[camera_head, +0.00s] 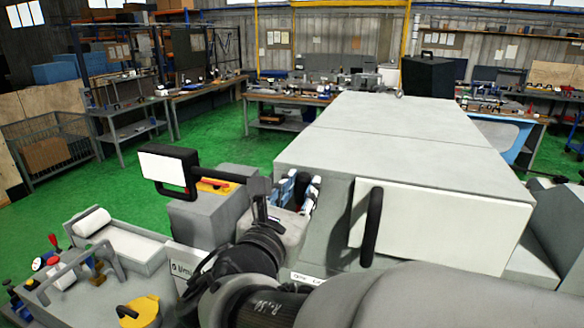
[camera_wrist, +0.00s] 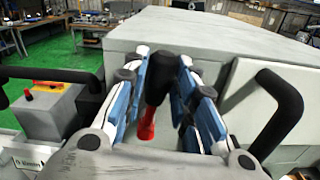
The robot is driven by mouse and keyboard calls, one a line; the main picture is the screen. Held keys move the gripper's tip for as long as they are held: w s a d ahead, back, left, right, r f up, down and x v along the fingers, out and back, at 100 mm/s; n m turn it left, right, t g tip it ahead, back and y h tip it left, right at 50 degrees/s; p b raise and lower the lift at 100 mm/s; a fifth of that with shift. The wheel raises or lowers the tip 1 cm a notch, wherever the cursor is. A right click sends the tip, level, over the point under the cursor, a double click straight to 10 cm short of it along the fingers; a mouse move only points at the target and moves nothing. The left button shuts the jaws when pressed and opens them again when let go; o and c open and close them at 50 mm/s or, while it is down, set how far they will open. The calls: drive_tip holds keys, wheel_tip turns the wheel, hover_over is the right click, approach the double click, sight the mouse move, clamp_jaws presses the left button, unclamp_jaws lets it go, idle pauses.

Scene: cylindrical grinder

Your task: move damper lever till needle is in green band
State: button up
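A lever with a black grip (camera_wrist: 158,82) and a red lower part (camera_wrist: 147,125) stands between the fingers of my gripper (camera_wrist: 163,65) in the wrist view. The fingers are spread, one on each side of the black grip, close to it; I cannot tell whether either pad touches. In the head view my gripper (camera_head: 293,190), with blue and white fingers, is beside the large grey machine's left side, and a black shape beside the fingers appears to be the grip. The lever's base is hidden. No needle or green band can be made out in either view.
The grey machine housing (camera_head: 400,125) rises close to my gripper, with a black door handle (camera_head: 372,227) on its front. A black-framed white panel (camera_head: 168,168) is left of my gripper. A grey box with a yellow top plate (camera_wrist: 45,90) stands at left. Green floor lies beyond.

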drive_tip(key=o, duration=0.3)
drive_tip(key=v, duration=0.7)
drive_tip(key=shift+s, duration=0.25)
